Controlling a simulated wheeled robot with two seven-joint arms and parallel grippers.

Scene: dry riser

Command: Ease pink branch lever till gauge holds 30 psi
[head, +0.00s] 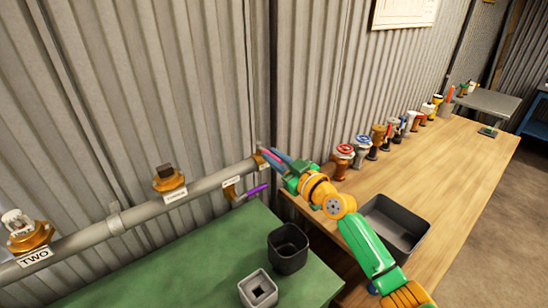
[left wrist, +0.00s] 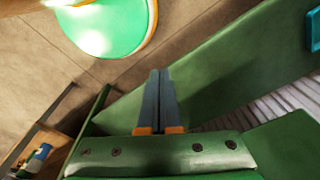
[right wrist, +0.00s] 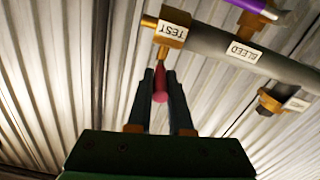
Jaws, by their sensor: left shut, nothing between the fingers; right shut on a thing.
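The pink branch lever (right wrist: 160,85) hangs from the brass fitting labelled TEST (right wrist: 172,28) in the right wrist view. In the head view the lever (head: 269,155) is at the right end of the grey pipe. My right gripper (right wrist: 161,98) is shut on it, one finger on each side; its fingers (head: 281,158) partly cover the lever in the head view. My left gripper (left wrist: 160,75) is shut and empty in the left wrist view, out of the head view. I cannot pick out a gauge face or needle for certain, and no pressure reads.
A purple lever (head: 250,191) labelled BLEED sits beside the pink one. The pipe (head: 85,235) carries more brass fittings leftward, one marked TWO (head: 36,258). Two open bins stand on the green bench (head: 205,265). A dark tray (head: 408,235) and several valves crowd the wooden table (head: 455,165).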

